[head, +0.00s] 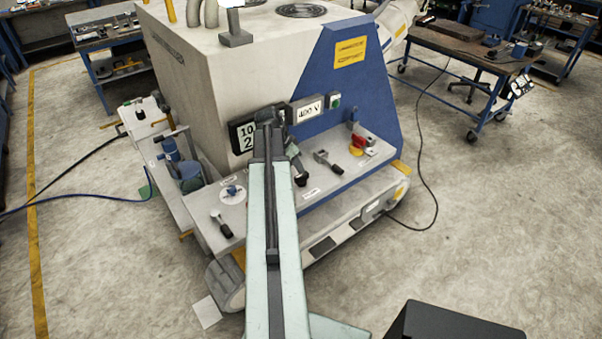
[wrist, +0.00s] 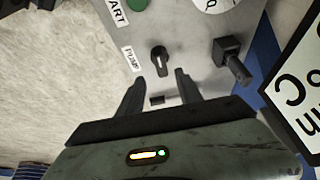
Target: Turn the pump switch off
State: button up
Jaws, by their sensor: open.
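The pump switch (wrist: 158,60) is a small black rotary knob on a grey panel (wrist: 185,25) in the wrist view. A white label (wrist: 130,59) reading roughly PUMP is beside it. My gripper (wrist: 158,82) is open, with its two dark fingers pointing at the panel just below the knob in the picture. The knob appears between the line of the two fingertips and slightly beyond them; I cannot tell whether they touch. In the head view my gripper (head: 269,116) is at the machine's front face, and I cannot make out the pump switch there.
A black lever (wrist: 232,60) juts out right of the knob, and a green button (wrist: 137,4) is at the top. The machine's shelf (head: 318,178) carries several levers, including a red and yellow switch (head: 360,143). Floor on the right is open, with a cable (head: 420,150).

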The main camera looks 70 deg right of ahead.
aim_at(302, 177)
jog(key=b+x, duration=0.6)
jog(key=x, duration=0.1)
jog(key=shift+f, duration=0.35)
jog(key=shift+r, duration=0.15)
